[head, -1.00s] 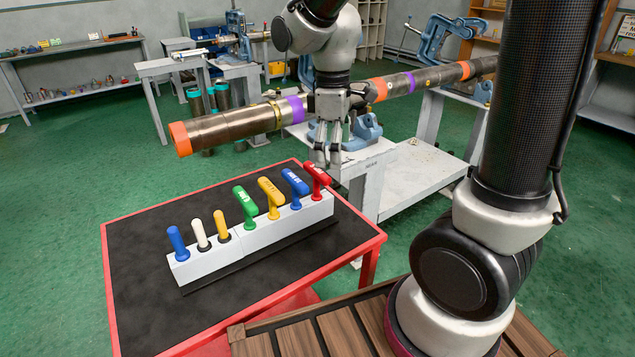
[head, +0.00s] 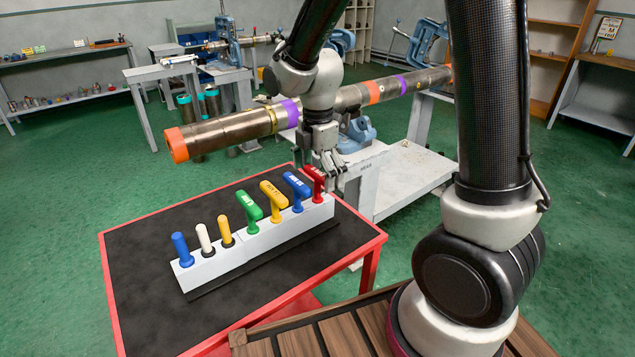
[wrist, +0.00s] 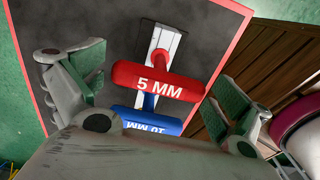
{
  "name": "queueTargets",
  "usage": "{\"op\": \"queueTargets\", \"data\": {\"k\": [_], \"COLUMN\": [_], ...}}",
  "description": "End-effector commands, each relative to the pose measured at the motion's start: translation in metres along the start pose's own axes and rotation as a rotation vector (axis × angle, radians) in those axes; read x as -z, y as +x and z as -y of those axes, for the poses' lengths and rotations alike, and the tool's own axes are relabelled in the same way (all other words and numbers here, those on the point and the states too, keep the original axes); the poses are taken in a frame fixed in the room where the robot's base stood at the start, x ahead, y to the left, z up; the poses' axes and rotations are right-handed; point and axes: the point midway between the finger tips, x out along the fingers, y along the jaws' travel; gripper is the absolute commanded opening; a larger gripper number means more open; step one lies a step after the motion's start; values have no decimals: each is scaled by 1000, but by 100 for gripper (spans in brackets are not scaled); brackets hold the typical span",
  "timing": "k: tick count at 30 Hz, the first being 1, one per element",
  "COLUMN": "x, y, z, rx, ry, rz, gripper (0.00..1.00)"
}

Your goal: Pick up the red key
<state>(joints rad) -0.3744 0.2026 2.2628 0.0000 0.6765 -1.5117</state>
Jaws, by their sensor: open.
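The red key (head: 314,183) stands upright in the far right end of the white rack (head: 262,238). It is T-shaped, and its handle reads "5 MM" in the wrist view (wrist: 158,82). My gripper (head: 331,172) is open just above and around the red key's handle in the head view, partly covering it. In the wrist view my open fingers (wrist: 160,92) are at either side of the handle, with gaps showing. I cannot tell whether they touch it. The blue key (head: 297,188) stands right beside it, and its "10 MM" handle (wrist: 150,122) is partly hidden by my gripper.
Yellow (head: 272,198) and green (head: 250,207) T-handled keys and several straight-handled tools share the rack. The rack stands on a red-edged table with a black top (head: 150,285). A long pipe (head: 225,130) in vises runs behind my gripper.

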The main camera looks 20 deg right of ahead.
Motion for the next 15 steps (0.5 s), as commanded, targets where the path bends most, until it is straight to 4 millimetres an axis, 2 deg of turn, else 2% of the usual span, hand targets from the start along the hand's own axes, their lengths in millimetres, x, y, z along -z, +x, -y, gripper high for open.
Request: {"op": "queueTargets", "data": {"k": [3, 9, 15], "x": [0, 0, 0], "y": [8, 9, 8], "z": [0, 0, 0], "rx": [0, -1, -1], "ry": [0, 1, 1], "rz": [0, 0, 0], "gripper": [100, 100, 64]}}
